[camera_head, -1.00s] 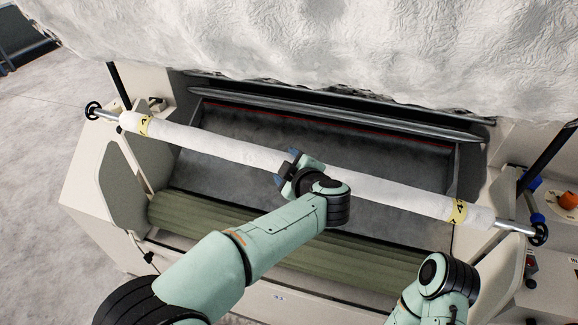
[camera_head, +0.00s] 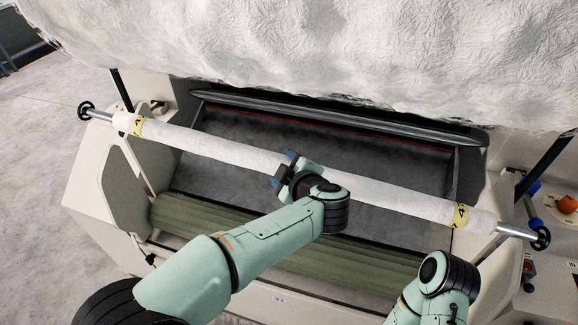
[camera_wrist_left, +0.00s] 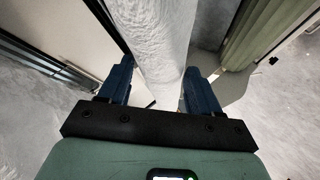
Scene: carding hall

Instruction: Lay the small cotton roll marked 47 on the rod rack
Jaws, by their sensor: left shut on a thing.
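The small cotton roll (camera_head: 225,150) is a long thin white roll on a metal rod, with a yellow band near each end; the right band reads about 47. My left gripper (camera_head: 290,170) is shut on the roll near its middle and holds it across the machine's opening. In the left wrist view the roll (camera_wrist_left: 155,40) runs between the blue fingers (camera_wrist_left: 160,90). The roll slopes down to the right in the head view. My right arm shows at the lower right, but its gripper is out of view. I cannot make out the rod rack for certain.
A big white cotton mass (camera_head: 330,50) hangs across the top. A green fluted roller (camera_head: 290,245) lies below the held roll. Dark upright bars stand at both sides. Orange and red controls (camera_head: 567,203) are at the right. Open floor (camera_head: 40,130) lies at the left.

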